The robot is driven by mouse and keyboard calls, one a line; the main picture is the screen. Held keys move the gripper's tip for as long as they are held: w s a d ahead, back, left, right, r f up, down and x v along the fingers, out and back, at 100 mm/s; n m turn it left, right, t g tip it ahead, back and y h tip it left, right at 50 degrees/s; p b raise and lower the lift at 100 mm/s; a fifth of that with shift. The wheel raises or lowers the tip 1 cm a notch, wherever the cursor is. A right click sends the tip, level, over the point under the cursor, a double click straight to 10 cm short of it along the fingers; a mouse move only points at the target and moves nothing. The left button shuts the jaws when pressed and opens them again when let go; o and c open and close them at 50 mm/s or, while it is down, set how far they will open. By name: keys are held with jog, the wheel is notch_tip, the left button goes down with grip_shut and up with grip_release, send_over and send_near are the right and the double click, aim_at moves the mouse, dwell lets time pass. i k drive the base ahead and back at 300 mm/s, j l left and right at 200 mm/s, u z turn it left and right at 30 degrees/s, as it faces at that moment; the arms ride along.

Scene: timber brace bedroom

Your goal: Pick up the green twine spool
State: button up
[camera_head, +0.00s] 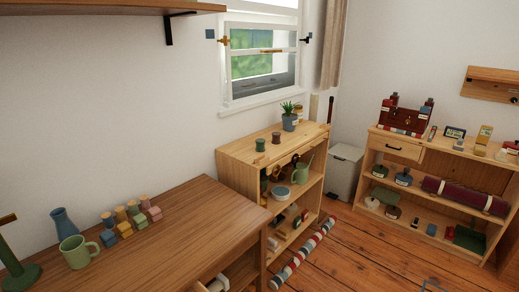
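Two small spool-like objects stand upright on top of the light wooden shelf unit (235,152) under the window. The left one (260,145) is dull green and stands nearer the shelf's front left. At this size I cannot tell which is the twine spool. My gripper does not show clearly; only a thin grey-blue shape appears at the bottom edge, and I cannot tell what it is.
A potted plant (290,120) shares the shelf top. A brown table (180,225) with a green mug (78,251), blue vase (64,224) and blocks stands in front left. A striped roll (303,254) lies on the floor. Bare floor (365,262) lies before the right shelf (408,155).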

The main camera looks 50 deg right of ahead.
aim_at(261, 142)
jog(key=i+z, duration=0.1)
jog(key=z, duration=0.25)
jog(key=i+l+z, duration=0.1)
jog(key=z, duration=0.25)
